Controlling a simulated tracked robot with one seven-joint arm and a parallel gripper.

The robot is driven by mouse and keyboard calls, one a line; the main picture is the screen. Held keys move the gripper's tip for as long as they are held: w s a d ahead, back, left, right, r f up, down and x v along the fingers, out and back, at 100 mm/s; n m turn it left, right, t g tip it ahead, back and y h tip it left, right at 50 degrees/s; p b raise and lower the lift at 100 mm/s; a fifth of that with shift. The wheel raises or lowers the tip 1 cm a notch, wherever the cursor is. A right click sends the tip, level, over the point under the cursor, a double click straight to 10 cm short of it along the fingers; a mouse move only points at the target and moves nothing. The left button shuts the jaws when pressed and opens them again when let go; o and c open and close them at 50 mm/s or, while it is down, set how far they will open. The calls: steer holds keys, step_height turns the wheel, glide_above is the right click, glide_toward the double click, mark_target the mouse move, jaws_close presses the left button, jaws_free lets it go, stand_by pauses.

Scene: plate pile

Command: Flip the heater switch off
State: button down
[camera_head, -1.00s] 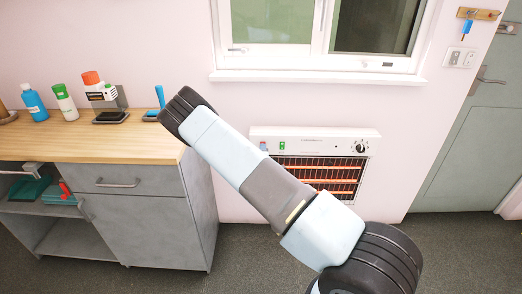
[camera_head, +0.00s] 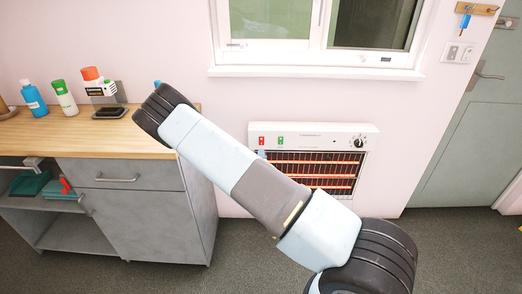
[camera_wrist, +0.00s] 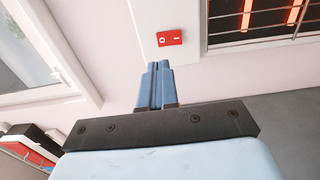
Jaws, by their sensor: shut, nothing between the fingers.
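The white wall heater (camera_head: 318,131) hangs below the window, and its bars glow orange behind a dark grille. A red switch (camera_head: 262,141) and a green switch (camera_head: 281,141) sit at its upper left, and a dark knob (camera_head: 359,143) at its upper right. In the wrist view the red switch (camera_wrist: 169,38) shows a circle and a dash mark. My gripper's blue fingers (camera_wrist: 160,66) are shut and empty, just short of the red switch in that view. In the head view the gripper's tip (camera_head: 262,154) shows just below the red switch; my arm hides the rest. Contact cannot be told.
A grey cabinet with a wooden top (camera_head: 85,138) stands at left, holding a blue bottle (camera_head: 34,100), a green-capped bottle (camera_head: 64,98) and other items. A window (camera_head: 320,25) is above the heater and a door (camera_head: 475,130) at right. Floor in front is clear.

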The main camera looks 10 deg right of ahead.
steer(key=shift+v, duration=2.05)
steer(key=shift+r, duration=0.2)
steer(key=s+r+m+g+y, duration=0.2)
steer(key=s+r+m+g, duration=0.15)
steer(key=r, duration=0.55)
steer(key=s+r+m+g+y, duration=0.25)
steer(key=r+m, duration=0.25)
steer(key=r, duration=0.5)
steer(key=s+r+m+g+y, duration=0.1)
steer(key=s+r+m+g, duration=0.25)
steer(key=r, duration=0.55)
steer(key=s+d+r+m, duration=0.1)
steer(key=s+r, duration=0.3)
steer(key=s, duration=0.5)
steer(key=s+d+r+m+g, duration=0.1)
steer(key=s+d+r, duration=0.1)
steer(key=s+r, duration=0.3)
steer(key=s+d+r+m+g, duration=0.1)
steer(key=s+r, duration=0.3)
steer(key=s, duration=0.9)
steer(key=shift+s+d+r+h, duration=0.15)
steer(key=shift+d+r+h, duration=0.1)
steer(key=shift+h, duration=0.1)
